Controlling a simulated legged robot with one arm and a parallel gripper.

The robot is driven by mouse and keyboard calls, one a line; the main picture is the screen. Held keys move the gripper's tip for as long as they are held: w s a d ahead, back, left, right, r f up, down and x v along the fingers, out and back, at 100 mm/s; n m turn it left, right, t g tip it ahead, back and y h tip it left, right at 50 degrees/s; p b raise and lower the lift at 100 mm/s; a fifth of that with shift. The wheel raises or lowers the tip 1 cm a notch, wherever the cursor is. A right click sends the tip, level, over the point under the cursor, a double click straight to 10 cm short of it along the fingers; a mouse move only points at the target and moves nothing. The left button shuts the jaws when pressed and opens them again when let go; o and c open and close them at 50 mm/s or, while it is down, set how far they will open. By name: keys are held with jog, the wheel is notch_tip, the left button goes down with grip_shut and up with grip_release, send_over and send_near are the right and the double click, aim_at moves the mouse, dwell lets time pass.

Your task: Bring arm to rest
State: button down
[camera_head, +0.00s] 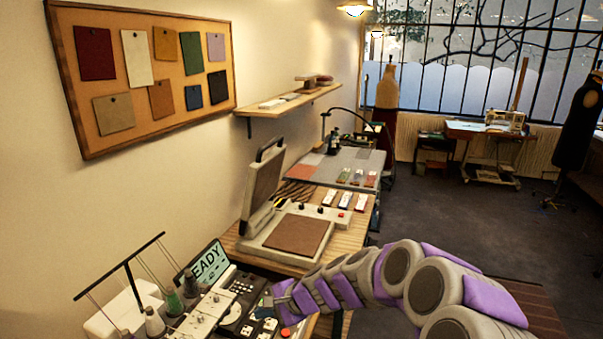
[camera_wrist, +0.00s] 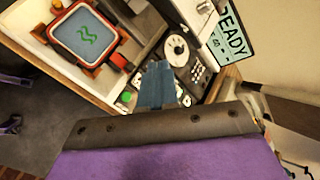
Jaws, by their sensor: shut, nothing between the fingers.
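My arm (camera_head: 385,275) reaches in from the lower right in the head view, with grey and purple links. My gripper (camera_head: 267,299) is at its left end, small in this view, over or beside the machine with the READY screen (camera_head: 207,264). In the wrist view my gripper (camera_wrist: 158,72) shows as blue-grey fingers, shut together with nothing held. Behind the fingers are the machine's panel with a round dial (camera_wrist: 178,50) and the READY screen (camera_wrist: 232,40). I cannot tell the exact gap between fingertips and panel.
A red-rimmed frame with blue cloth and a green squiggle (camera_wrist: 85,38) lies left in the wrist view. Thread spools (camera_head: 173,303) stand at lower left. An open press (camera_head: 285,237) sits on a wooden table beyond. Open floor (camera_head: 460,220) lies to the right.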

jog(key=s+d+r+n+g+h, duration=0.1)
jog(key=s+d+r+n, duration=0.15)
jog(key=s, duration=0.55)
jog(key=s+d+r+n+g+h, duration=0.15)
jog(key=s+r+n, duration=0.25)
jog(key=s, duration=0.4)
jog(key=s+d+n+g+h, duration=0.2)
jog(key=s+d+h, duration=0.4)
jog(key=s+d, duration=1.3)
jog(key=s+n, duration=0.1)
jog(key=s, duration=0.3)
jog(key=shift+d+h, duration=0.15)
jog(key=shift+h, duration=0.2)
